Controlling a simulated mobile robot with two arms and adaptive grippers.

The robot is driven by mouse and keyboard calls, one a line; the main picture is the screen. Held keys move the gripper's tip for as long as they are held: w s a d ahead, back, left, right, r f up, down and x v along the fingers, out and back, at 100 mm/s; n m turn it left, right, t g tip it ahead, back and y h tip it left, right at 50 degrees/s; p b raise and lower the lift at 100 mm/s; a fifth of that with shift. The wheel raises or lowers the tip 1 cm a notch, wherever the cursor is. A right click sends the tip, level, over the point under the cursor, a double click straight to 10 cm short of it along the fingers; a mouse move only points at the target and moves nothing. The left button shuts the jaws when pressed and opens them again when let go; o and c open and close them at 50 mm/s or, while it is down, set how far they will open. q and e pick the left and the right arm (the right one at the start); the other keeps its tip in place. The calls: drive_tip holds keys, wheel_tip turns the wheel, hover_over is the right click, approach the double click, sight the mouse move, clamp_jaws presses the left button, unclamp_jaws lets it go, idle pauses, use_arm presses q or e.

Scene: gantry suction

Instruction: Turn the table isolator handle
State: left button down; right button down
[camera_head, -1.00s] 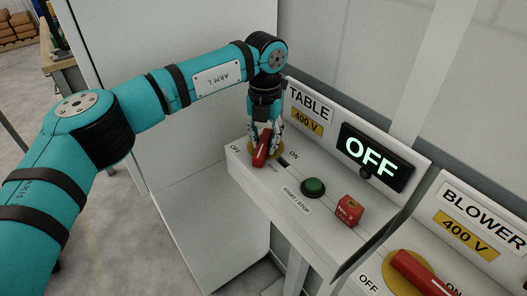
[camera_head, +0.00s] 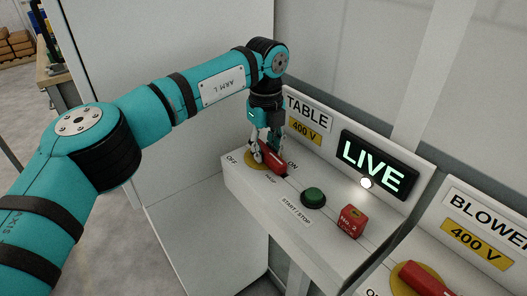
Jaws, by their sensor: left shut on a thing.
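The table isolator handle (camera_head: 270,158) is red and sits on a round yellow plate (camera_head: 254,166) at the left end of the table control box. It points toward the ON label. My left gripper (camera_head: 266,146) comes down from above and is shut on the handle, hiding part of it. The display (camera_head: 376,166) above the box reads LIVE in green, and a small lamp (camera_head: 366,183) below it glows white. The TABLE 400 V sign (camera_head: 308,120) stands behind the handle. My right gripper is not in view.
A green START/STOP button (camera_head: 313,197) and a red block (camera_head: 351,221) sit right of the handle on the same box. The blower box with its own red handle (camera_head: 424,281) is at the lower right. A pale cabinet (camera_head: 165,110) stands behind my left arm.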

sight(266, 149)
use_arm(q)
drive_tip(key=shift+n, duration=0.5)
drive_tip(key=c, duration=1.1)
unclamp_jaws()
wheel_tip(266, 149, up, 12)
drive_tip(key=shift+r, duration=0.1)
